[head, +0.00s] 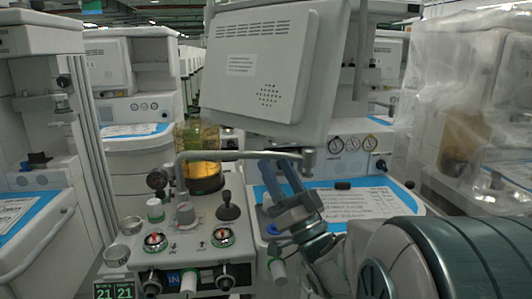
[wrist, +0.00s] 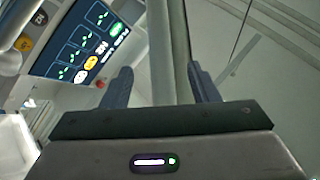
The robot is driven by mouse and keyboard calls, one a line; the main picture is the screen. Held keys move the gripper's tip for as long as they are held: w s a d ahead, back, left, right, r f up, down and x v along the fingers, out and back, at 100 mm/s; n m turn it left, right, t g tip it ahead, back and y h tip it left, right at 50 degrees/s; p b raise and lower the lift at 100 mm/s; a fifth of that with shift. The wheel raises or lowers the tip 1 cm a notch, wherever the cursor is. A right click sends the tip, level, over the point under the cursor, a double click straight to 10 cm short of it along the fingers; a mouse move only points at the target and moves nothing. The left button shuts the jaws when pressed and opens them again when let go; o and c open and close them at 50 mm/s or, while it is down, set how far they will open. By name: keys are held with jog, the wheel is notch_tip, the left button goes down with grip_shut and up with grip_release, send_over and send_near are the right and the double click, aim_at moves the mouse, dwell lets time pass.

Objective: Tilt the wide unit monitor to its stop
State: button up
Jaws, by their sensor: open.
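A large pale grey monitor (head: 265,70) hangs at the top centre of the head view, its vented back turned toward me and leaning. No label shows whether it is the wide unit's. My gripper (head: 280,172) is below its lower edge, the blue-grey fingers pointing up toward it. In the wrist view my gripper (wrist: 160,85) is open, its fingers well apart. A grey edge, apparently the monitor's housing (wrist: 163,40), shows between the fingers. A lit screen with coloured icons (wrist: 85,38) is at the upper left. Contact cannot be told.
A blue-edged worktop (head: 335,190) lies behind my gripper. A plastic-draped cart (head: 470,110) stands at right.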

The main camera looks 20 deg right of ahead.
jog(key=b+v, duration=0.4)
jog(key=shift+s+f+b, duration=0.2)
jog(key=shift+f+b, duration=0.05)
jog(key=shift+b, duration=0.05)
jog(key=shift+r, duration=0.1)
